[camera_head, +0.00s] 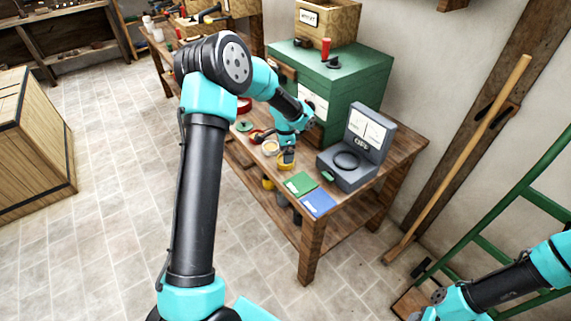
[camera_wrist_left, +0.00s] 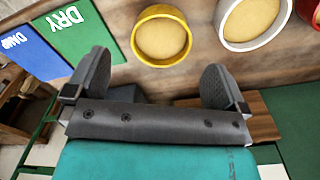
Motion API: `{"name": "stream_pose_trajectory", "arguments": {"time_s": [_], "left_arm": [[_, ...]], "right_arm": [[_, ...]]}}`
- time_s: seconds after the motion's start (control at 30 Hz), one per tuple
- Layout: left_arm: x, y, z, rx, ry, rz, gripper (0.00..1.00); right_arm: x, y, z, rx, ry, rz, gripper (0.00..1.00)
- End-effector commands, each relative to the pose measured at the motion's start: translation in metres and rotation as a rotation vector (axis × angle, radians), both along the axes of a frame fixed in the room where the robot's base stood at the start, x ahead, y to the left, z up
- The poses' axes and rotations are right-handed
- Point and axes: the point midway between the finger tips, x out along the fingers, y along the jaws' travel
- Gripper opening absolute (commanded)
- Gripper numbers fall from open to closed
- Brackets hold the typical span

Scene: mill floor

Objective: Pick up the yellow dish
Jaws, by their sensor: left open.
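The yellow dish (camera_head: 280,164) stands on the wooden bench in the head view, partly hidden by my left gripper (camera_head: 287,156). In the left wrist view the yellow dish (camera_wrist_left: 134,38) is round, with a tan fill, and sits just beyond my open left gripper (camera_wrist_left: 158,78). Its centre lies roughly between the two fingertips across the picture, and nothing is between the fingers.
A white dish (camera_wrist_left: 224,38) with tan fill stands right beside the yellow one. A green DRY card (camera_head: 299,184) and a blue card (camera_head: 318,203) lie near the bench's front. A grey meter (camera_head: 345,174) and a green cabinet (camera_head: 358,84) stand behind.

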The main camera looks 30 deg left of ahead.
Motion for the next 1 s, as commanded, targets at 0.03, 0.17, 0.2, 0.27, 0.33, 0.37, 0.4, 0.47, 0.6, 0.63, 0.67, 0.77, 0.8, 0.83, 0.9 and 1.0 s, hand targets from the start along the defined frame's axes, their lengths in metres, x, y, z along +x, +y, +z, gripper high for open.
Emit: {"name": "stream_pose_trajectory", "arguments": {"time_s": [0.03,0.17,0.2,0.27,0.33,0.37,0.4,0.47,0.6,0.63,0.67,0.77,0.8,0.83,0.9,1.0], "left_arm": [[0.0,0.0,-0.003,-0.001,0.001,0.0,1.0],[0.0,0.0,-0.005,0.0,0.0,0.0,1.0],[0.0,0.0,-0.005,0.0,0.0,0.0,1.0],[0.0,0.0,-0.005,0.0,0.0,0.0,1.0],[0.0,0.0,-0.005,0.0,0.0,0.0,1.0],[0.0,0.0,-0.005,0.0,0.0,0.0,1.0],[0.0,0.0,-0.006,0.0,0.0,0.0,1.0],[0.0,0.0,-0.009,0.001,0.001,0.0,1.0],[0.0,0.001,-0.024,0.0,0.003,-0.001,1.0],[0.0,0.001,-0.028,0.0,0.003,0.0,1.0],[0.001,0.001,-0.032,0.0,0.003,0.0,1.0],[0.001,0.0,-0.046,0.0,0.003,-0.001,1.0],[0.001,0.001,-0.05,0.0,0.001,-0.001,1.0],[0.001,0.001,-0.052,0.0,0.001,-0.001,1.0],[0.001,0.001,-0.056,0.0,0.0,0.0,1.0],[0.001,0.001,-0.057,0.0,0.0,0.0,1.0]], "right_arm": [[0.0,0.0,0.0,0.0,0.0,0.0,0.43],[0.0,0.0,0.0,0.0,0.0,0.0,0.43],[0.0,0.0,0.0,0.0,0.0,0.0,0.43],[0.0,0.0,0.0,0.0,0.0,0.0,0.43],[0.0,0.0,0.0,0.0,0.0,0.0,0.43],[0.0,0.0,0.0,0.0,0.0,0.0,0.43],[0.0,0.0,0.0,0.0,0.0,0.0,0.43],[0.0,0.0,0.0,0.0,0.0,0.0,0.43],[0.0,0.0,0.0,0.0,0.0,0.0,0.43],[0.0,0.0,0.0,0.0,0.0,0.0,0.43],[0.0,0.0,0.0,0.0,0.0,0.0,0.43],[0.0,0.0,0.0,0.0,0.0,0.0,0.43],[0.0,0.0,0.0,0.0,0.0,0.0,0.43],[0.0,0.0,0.0,0.0,0.0,0.0,0.43],[0.0,0.0,0.0,0.0,0.0,0.0,0.43],[0.0,0.0,0.0,0.0,0.0,0.0,0.43]]}}
